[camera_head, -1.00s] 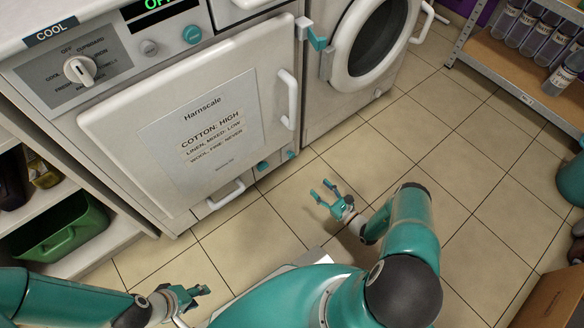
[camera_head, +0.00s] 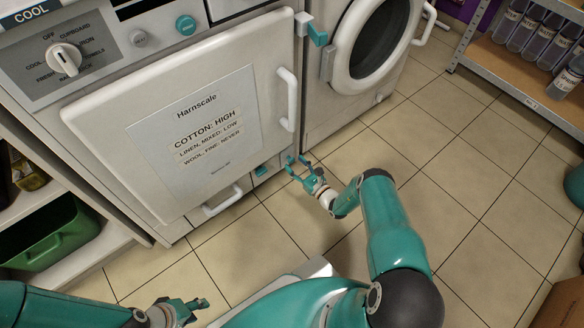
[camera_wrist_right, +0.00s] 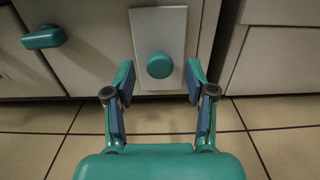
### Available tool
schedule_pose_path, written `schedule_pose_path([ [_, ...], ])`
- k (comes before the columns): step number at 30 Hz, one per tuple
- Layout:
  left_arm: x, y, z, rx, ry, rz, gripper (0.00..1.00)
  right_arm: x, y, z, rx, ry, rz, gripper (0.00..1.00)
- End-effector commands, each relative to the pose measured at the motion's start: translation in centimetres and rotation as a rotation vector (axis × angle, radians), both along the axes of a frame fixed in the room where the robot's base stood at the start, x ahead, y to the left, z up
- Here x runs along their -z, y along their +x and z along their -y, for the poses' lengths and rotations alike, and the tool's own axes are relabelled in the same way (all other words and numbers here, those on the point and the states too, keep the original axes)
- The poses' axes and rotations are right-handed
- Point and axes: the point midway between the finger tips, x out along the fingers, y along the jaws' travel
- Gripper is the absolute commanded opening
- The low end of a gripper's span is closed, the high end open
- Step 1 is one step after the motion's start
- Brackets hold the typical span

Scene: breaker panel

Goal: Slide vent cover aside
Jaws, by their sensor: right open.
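A light grey plate (camera_wrist_right: 172,22) with a round teal knob (camera_wrist_right: 159,66) sits low on the machine front in the right wrist view. It looks like the vent cover. My right gripper (camera_wrist_right: 159,80) is open, with one finger on each side of the knob's line and nothing between them. I cannot tell if the fingertips touch the plate. In the head view my right gripper (camera_head: 298,165) is at the machine's lower right corner and largely hides the plate. My left gripper (camera_head: 198,306) is low in the head view, away from the machine; its opening is unclear.
A teal handle (camera_wrist_right: 44,37) is left of the plate. Above are the machine's white door (camera_head: 100,120) and its handle (camera_head: 287,98). A round-door washer (camera_head: 380,40) stands to the right. A green bin (camera_head: 50,232) is on the left shelf.

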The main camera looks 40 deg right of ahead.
Motion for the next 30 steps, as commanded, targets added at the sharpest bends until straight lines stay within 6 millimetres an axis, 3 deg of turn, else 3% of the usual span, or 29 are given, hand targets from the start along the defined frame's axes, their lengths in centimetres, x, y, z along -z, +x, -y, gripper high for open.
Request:
schedule_pose_path([
  [12, 0.34, 0.0, 0.01, 0.0, 0.0, 0.0, 0.4, -0.08, 1.01, -0.14, -0.001, -0.001, 0.001, 0.55],
  [22, 0.35, 0.0, 0.0, 0.0, 0.0, 0.0, 0.4, -0.07, 1.0, -0.17, -0.002, -0.001, 0.001, 0.02],
  [30, 0.33, 0.0, 0.0, 0.0, 0.0, 0.0, 0.4, -0.06, 0.97, -0.18, -0.002, 0.0, 0.0, 0.0],
])
